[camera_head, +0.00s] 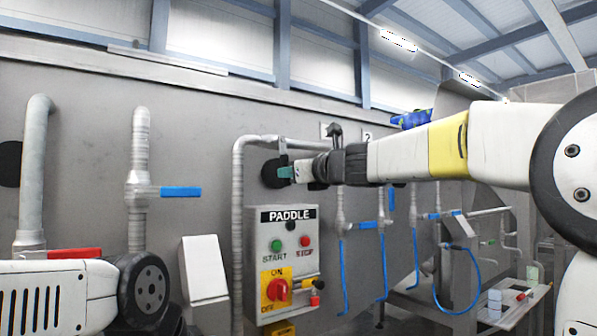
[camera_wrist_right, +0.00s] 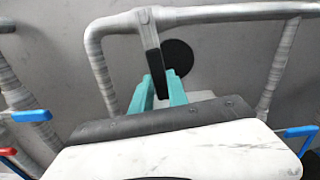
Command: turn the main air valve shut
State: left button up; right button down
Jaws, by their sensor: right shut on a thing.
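A dark grey lever (camera_wrist_right: 153,50) hangs steeply down from the grey pipe (camera_wrist_right: 210,15) in the right wrist view. I take it for the main air valve's handle; no label shows on it. My right gripper (camera_wrist_right: 163,88) has its teal fingers on either side of the lever's lower end and is shut on it.
A PADDLE control box (camera_head: 288,240) with start and stop buttons and a red rotary switch is below the right gripper. Blue-handled (camera_head: 181,192) and red-handled (camera_head: 73,254) valves are at left. Blue hoses (camera_head: 381,265) hang at right, near a metal table (camera_head: 515,305).

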jog(key=shift+s+a+m, duration=0.35)
jog(key=shift+a+m, duration=0.1)
jog(key=shift+m, duration=0.35)
jog(key=c, duration=1.3)
grip_release()
jog(key=v, duration=0.7)
jog(key=shift+s+d, duration=0.2)
jog(key=shift+s, duration=0.15)
jog(key=shift+f, duration=0.1)
